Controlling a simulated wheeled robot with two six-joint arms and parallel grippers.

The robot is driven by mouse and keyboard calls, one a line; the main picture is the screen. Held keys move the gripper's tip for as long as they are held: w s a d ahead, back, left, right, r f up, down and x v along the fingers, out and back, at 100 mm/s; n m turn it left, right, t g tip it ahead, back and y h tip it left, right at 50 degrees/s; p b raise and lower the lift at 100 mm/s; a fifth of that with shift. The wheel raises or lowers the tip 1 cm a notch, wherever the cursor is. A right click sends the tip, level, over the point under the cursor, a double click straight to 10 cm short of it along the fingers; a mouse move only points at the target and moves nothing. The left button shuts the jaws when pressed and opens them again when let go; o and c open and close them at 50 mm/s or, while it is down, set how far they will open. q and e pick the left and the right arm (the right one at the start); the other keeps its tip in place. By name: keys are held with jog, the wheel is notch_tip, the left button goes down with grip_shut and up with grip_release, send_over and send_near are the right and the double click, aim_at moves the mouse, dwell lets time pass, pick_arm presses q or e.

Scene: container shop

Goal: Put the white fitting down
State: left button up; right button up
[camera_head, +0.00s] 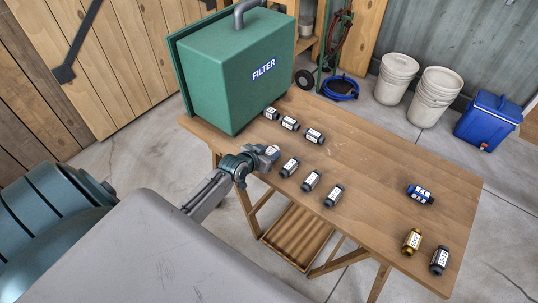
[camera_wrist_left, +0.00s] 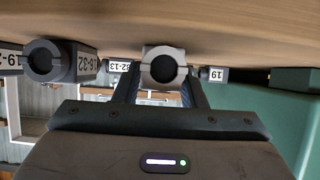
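My left gripper (camera_head: 257,158) is at the table's near left edge, by the left end of the front row of fittings. It is shut on a pale grey-white fitting (camera_head: 272,152), whose round open end (camera_wrist_left: 163,66) faces the camera in the left wrist view between the two fingers. The fitting is very close to the tabletop (camera_head: 380,170); I cannot tell for sure whether it touches. My right gripper is not in view.
Dark labelled fittings stand close by: a front row beside the gripper (camera_head: 289,167) and a back row (camera_head: 290,123). A green FILTER box (camera_head: 235,85) stands behind left. Blue (camera_head: 420,194), brass (camera_head: 412,242) and dark (camera_head: 439,260) fittings lie far right. The table's middle right is clear.

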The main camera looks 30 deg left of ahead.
pick_arm(q)
jog(key=c, duration=0.6)
jog(key=shift+r, duration=0.1)
jog(key=shift+c, duration=0.2)
